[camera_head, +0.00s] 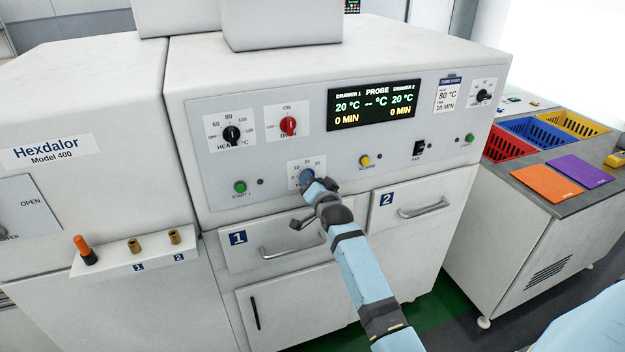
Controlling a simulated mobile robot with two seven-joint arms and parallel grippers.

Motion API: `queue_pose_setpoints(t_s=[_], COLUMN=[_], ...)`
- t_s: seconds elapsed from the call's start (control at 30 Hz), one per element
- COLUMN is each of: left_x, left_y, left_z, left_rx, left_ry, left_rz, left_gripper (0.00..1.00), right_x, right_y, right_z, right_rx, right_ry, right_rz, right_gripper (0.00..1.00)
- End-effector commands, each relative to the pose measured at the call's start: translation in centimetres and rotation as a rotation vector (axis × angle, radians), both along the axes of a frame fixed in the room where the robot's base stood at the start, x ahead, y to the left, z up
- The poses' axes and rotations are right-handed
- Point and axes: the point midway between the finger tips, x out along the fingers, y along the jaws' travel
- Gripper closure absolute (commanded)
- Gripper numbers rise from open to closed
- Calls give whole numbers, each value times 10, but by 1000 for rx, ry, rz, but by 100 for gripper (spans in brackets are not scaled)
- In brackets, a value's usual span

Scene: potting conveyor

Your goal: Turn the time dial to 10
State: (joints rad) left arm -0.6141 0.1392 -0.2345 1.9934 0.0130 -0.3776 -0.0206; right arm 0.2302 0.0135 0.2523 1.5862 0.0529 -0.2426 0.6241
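The time dial (307,175) is the blue knob low on the front panel, with marks 10, 20 and 30 around its top. My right gripper (312,186) is at the dial, touching or just in front of it, and covers its lower part and the label below. I cannot tell whether the fingers are closed on the knob, nor where its pointer is. The display (374,104) reads 20 °C and 0 MIN for both drawers. My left gripper is not in view.
Close to the dial are the green start button (240,187), the yellow alarm button (365,161), the black heat knob (232,134) and the red ON knob (288,125). Drawer 1's handle (292,248) sticks out below. Coloured baskets (535,133) stand on the right-hand bench.

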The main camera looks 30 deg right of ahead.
Motion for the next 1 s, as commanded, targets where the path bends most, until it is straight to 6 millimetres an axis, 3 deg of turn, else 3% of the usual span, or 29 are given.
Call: queue_pose_setpoints(t_s=[0.67,0.7,0.77,0.8,1.0], left_x=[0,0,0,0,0], left_y=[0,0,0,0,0], left_z=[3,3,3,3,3], left_rx=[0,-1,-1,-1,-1], left_ry=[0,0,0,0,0], left_rz=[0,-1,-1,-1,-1], left_gripper=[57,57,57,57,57], right_x=[0,0,0,0,0], right_y=[0,0,0,0,0], right_z=[0,0,0,0,0], right_rx=[64,64,64,64,64], right_ry=[-15,-15,-15,-15,-15], right_rz=[1,1,1,1,0], right_gripper=[79,48,35,30,30])
